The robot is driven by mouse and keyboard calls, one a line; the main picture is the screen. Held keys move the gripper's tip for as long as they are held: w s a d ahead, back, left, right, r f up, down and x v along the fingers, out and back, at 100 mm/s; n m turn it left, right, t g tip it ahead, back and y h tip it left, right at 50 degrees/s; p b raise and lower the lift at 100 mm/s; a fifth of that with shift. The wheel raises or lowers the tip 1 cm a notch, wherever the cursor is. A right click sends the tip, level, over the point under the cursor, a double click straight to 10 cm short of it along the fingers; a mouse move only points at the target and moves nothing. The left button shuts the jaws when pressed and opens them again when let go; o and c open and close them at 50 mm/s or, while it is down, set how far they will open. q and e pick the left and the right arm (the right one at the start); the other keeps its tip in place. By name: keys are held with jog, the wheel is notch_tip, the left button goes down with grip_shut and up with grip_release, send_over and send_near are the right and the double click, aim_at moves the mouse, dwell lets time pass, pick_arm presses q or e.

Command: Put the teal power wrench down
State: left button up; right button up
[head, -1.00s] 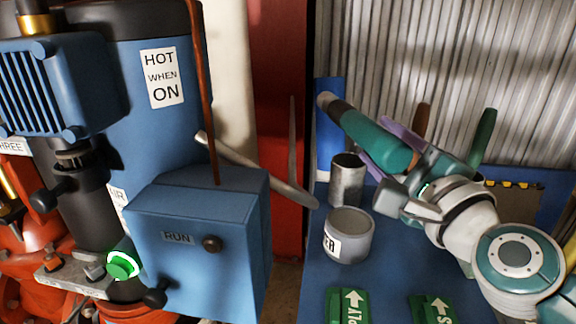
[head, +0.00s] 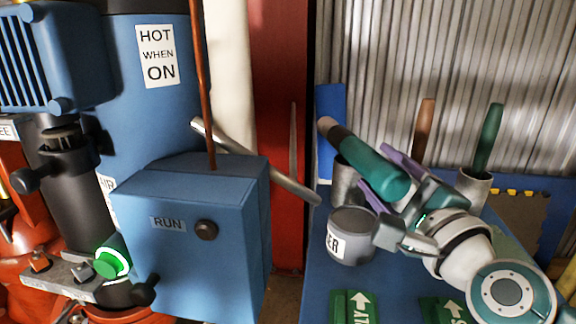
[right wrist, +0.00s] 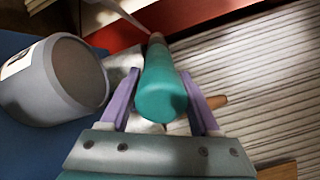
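The teal power wrench (head: 370,165) has a thick teal body and a darker, brownish far end. My right gripper (head: 388,177) is shut on it, with a purple finger on each side. The wrench is tilted and held above the blue bench, in front of a grey metal tin (head: 345,182) that it partly hides. In the right wrist view the teal body (right wrist: 162,92) sits between the two purple fingers (right wrist: 160,100), its far end pointing away. My left gripper is not in view.
A grey labelled pot (head: 351,240) stands just below the gripper on the blue bench (head: 318,285). Another tin (head: 474,187) holds a green-handled tool. Green arrow signs (head: 352,306) lie at the front. A blue RUN box (head: 190,250) and a grey bar (head: 290,188) are to the left.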

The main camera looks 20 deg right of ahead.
jog(key=o, duration=0.3)
jog(key=shift+s+r+p, duration=0.15)
jog(key=shift+r+p, duration=0.4)
jog(key=s, duration=0.4)
jog(key=s+a, duration=0.1)
jog(key=s, duration=0.2)
jog(key=s+a, duration=0.1)
jog(key=s, duration=0.3)
jog(key=shift+s+f, duration=0.3)
jog(key=shift+a, duration=0.1)
